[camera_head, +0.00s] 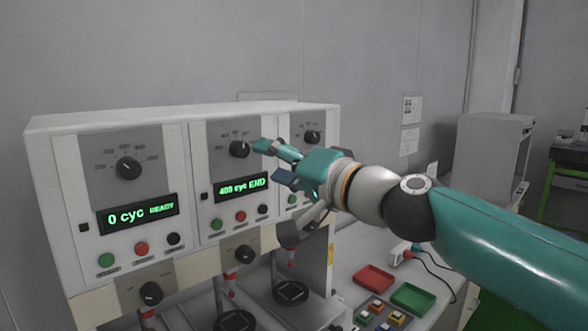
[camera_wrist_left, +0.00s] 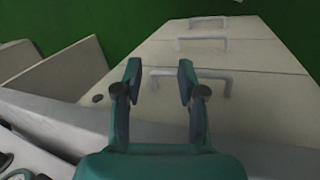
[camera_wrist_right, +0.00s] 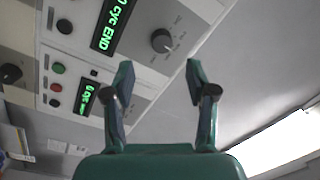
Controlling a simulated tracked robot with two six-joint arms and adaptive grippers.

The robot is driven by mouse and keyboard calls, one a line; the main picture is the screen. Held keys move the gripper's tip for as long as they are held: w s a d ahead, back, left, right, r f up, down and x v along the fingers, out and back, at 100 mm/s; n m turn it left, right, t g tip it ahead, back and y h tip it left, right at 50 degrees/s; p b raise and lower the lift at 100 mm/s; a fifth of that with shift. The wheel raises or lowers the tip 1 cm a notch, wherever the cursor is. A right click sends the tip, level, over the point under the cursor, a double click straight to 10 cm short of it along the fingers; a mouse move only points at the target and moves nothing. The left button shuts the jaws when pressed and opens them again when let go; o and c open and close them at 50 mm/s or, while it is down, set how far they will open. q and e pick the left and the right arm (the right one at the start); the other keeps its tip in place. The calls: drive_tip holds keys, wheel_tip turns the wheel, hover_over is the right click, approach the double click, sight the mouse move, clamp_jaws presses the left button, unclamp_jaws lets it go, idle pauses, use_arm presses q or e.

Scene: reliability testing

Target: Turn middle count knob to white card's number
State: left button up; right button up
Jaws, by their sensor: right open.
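The middle count knob (camera_head: 239,149) is a black dial on the grey upper plate of the middle panel. The green display (camera_head: 241,188) below it appears to read 400 cyc END. My right gripper (camera_head: 273,163) is open and empty, just right of this knob and apart from it. The right wrist view shows the knob (camera_wrist_right: 162,40) beyond the fingertips. My left gripper (camera_wrist_left: 160,75) is open and empty in the left wrist view, outside the head view. I cannot tell which paper is the white card or read its number.
The left panel has its own count knob (camera_head: 128,168) and a 0 cyc READY display (camera_head: 139,216). The right panel's knob (camera_head: 312,137) is near my right wrist. Red (camera_head: 374,279) and green (camera_head: 413,298) trays lie on the bench. Papers (camera_head: 411,110) hang on the wall.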

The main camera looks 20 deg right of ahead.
drive_tip(key=v, duration=0.4)
drive_tip(key=shift+s+f, duration=0.1)
drive_tip(key=shift+s, duration=0.05)
idle(0.4)
